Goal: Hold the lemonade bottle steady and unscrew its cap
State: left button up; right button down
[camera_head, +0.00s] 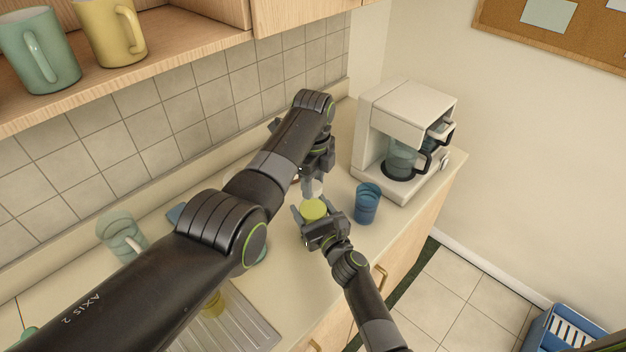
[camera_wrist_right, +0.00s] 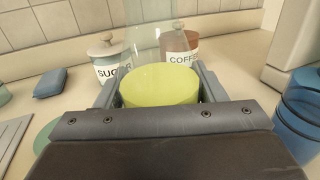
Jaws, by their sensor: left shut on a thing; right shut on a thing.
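The lemonade bottle (camera_head: 313,209) stands on the counter with yellow-green lemonade in its lower part. In the right wrist view the lemonade (camera_wrist_right: 160,86) fills the space between the fingers, and clear glass rises above it. My right gripper (camera_head: 314,216) is shut around the bottle's lower body from the front. My left gripper (camera_head: 313,187) reaches down from above and is shut at the bottle's top, where a small pale piece shows between its fingers. The cap itself is mostly hidden by the fingers, so I cannot tell whether it has turned.
A blue cup (camera_head: 367,204) stands close to the right of the bottle, before a white coffee maker (camera_head: 405,100). Sugar (camera_wrist_right: 108,62) and coffee (camera_wrist_right: 178,45) jars stand behind. A shelf with mugs overhangs.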

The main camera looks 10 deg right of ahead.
pick_arm(q)
jog(key=n, duration=1.2)
jog(key=shift+r+n, duration=0.1)
jog(key=shift+n, duration=0.2)
jog(key=n, duration=0.4)
jog(key=shift+n, duration=0.4)
jog(key=n, duration=0.4)
jog(key=shift+n, duration=0.3)
jog(key=n, duration=0.7)
jog(key=shift+n, duration=0.4)
jog(key=n, duration=0.3)
jog(key=shift+n, duration=0.3)
